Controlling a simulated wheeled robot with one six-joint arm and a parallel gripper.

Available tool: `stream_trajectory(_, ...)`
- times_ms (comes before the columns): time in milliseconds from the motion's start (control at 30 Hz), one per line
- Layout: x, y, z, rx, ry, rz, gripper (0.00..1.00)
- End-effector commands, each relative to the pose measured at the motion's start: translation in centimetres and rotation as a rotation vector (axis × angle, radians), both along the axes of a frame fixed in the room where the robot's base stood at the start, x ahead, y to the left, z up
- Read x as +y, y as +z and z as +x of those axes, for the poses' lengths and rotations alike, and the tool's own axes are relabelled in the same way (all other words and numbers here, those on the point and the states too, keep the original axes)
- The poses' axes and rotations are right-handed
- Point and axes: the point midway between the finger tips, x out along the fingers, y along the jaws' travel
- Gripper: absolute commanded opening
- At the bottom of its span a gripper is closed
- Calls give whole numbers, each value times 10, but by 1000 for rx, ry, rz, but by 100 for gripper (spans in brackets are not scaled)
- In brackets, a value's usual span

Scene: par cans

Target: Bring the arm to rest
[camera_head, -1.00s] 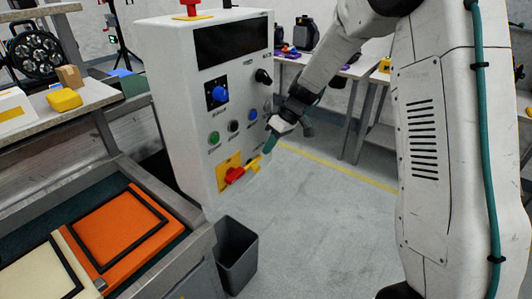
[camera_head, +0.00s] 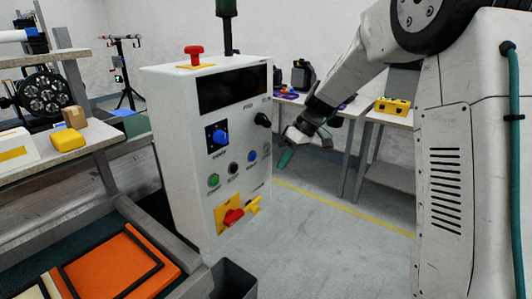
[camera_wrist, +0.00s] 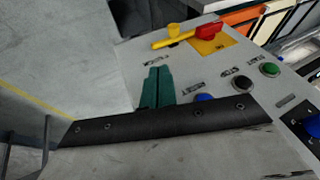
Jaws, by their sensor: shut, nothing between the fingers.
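My gripper (camera_head: 285,158) hangs in the air to the right of a white control box, its teal fingers pointing down and left. In the wrist view the teal fingers (camera_wrist: 157,87) lie side by side, shut and empty, with the box's panel behind and to their right. The control box (camera_head: 180,120) carries a red push button (camera_head: 194,56) on top, a blue knob (camera_head: 219,137), and a red rotary handle (camera_head: 233,217) on a yellow plate. A yellow lever (camera_head: 253,206) sits beside the red handle. I see a gap between my fingers and the panel.
A grey bin (camera_head: 235,280) stands on the floor below the box. A bench with an orange panel (camera_head: 120,265) is at lower left. Tables stand behind; the floor at centre right is clear.

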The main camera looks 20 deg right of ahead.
Motion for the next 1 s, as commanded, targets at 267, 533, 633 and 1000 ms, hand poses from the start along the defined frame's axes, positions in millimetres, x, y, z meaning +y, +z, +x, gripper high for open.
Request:
stream_trajectory(267,-1,-4,-6,79,-98,-5,0)
stream_trajectory(533,-4,-2,-90,327,-337,-124,0)
stream_trajectory(633,-3,11,-125,367,-405,-177,0)
stream_trajectory(1000,-4,55,-272,371,-658,-386,0)
